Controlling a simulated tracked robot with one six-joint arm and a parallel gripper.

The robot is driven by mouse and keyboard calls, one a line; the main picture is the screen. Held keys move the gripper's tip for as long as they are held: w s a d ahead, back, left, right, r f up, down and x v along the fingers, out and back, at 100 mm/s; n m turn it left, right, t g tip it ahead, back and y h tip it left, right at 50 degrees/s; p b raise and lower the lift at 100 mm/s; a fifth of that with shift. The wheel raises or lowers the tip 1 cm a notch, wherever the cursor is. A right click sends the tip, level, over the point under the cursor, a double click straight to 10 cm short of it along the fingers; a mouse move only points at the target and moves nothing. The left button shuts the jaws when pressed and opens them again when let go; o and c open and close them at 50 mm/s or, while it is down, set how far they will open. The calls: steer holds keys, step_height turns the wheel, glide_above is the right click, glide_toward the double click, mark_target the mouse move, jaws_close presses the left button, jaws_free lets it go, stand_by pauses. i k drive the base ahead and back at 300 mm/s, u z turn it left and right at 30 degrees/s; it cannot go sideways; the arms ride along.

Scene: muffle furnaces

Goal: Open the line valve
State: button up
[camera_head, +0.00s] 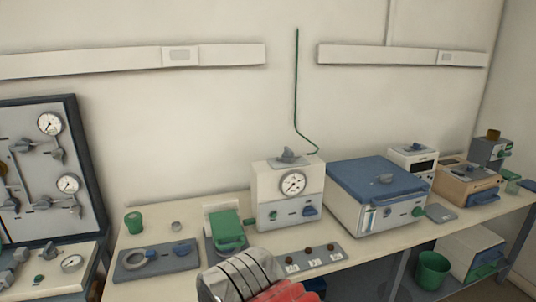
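No handle is clearly marked as the line valve. A dark-framed panel (83,170) at the left carries grey pipes with grey valve handles, one near the upper gauge (50,124) and others near the lower gauge (68,184). My gripper (243,279), grey ribbed with red, shows at the bottom centre, apart from these handles. Its fingertips cannot be made out.
A grey strip with buttons (330,252) lies at the front. A green bucket (432,270) stands below.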

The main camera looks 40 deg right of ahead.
mark_target(288, 153)
steer(key=u, duration=1.4)
steer(key=k, duration=0.75)
steer(key=z, duration=1.05)
steer(key=i, duration=1)
